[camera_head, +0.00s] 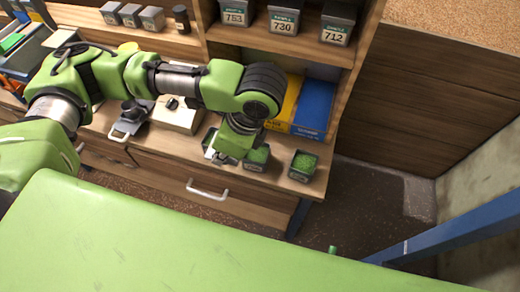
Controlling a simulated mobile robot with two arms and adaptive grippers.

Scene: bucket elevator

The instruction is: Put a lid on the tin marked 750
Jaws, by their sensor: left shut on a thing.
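Small dark tins with green contents stand on the wooden desk: one at the right (303,165) and one beside my gripper (257,157). Another tin seems to be partly hidden behind the gripper. I cannot read 750 on any of them. My left gripper (222,153) points down at the row of tins, low over the desk. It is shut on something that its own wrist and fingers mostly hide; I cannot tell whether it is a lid. No loose lid can be made out. My right gripper is not in view.
A shelf above holds tins marked 753 (236,12), 730 (283,17) and 712 (336,23). Yellow and blue boxes (313,108) stand behind the desk tins. A pale box (178,115) is left of the gripper. A blue bar (450,233) crosses the right side.

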